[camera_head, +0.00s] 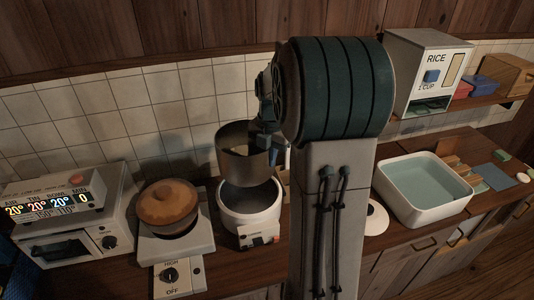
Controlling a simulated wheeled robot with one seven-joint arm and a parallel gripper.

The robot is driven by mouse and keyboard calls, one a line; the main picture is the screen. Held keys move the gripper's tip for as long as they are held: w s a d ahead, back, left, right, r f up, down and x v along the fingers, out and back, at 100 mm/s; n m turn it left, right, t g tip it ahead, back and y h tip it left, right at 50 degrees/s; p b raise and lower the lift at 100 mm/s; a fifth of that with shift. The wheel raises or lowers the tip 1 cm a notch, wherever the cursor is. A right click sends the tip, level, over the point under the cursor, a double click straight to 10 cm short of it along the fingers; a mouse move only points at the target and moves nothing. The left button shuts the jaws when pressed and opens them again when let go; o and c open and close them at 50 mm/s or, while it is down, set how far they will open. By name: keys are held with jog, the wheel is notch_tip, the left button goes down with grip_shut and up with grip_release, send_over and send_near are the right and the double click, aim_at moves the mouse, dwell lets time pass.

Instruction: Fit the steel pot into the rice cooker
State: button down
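The steel pot (235,168) hangs in the air right above the white rice cooker (238,220), slightly tilted. Its bottom is close to the cooker's open dark mouth; whether they touch I cannot tell. Something pale shows inside the pot. My gripper (266,142) is at the right side of the pot's rim and appears shut on it, as the pot is held up. The fingertips are small and partly hidden by my arm.
A stove with a lidded brown pot (167,206) stands left of the cooker, beside a toaster oven (75,226). A white round lid (376,218) lies right of my arm. A white basin (424,207) and the rice dispenser (428,75) are at right.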

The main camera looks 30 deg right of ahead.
notch_tip(320, 180, down, 10)
jog(key=b, duration=0.7)
dwell(0.5)
jog(key=shift+f+b, duration=1.05)
jog(key=shift+f, duration=0.3)
dwell(0.9)
jog(key=shift+f, duration=0.3)
jog(key=shift+f+b, duration=0.95)
jog(key=shift+f, duration=0.1)
dwell(0.3)
jog(key=c, duration=1.6)
grip_release()
jog(key=shift+s+f, duration=0.1)
jog(key=shift+f, duration=0.05)
notch_tip(320, 180, up, 14)
jog(key=shift+s+r, duration=0.1)
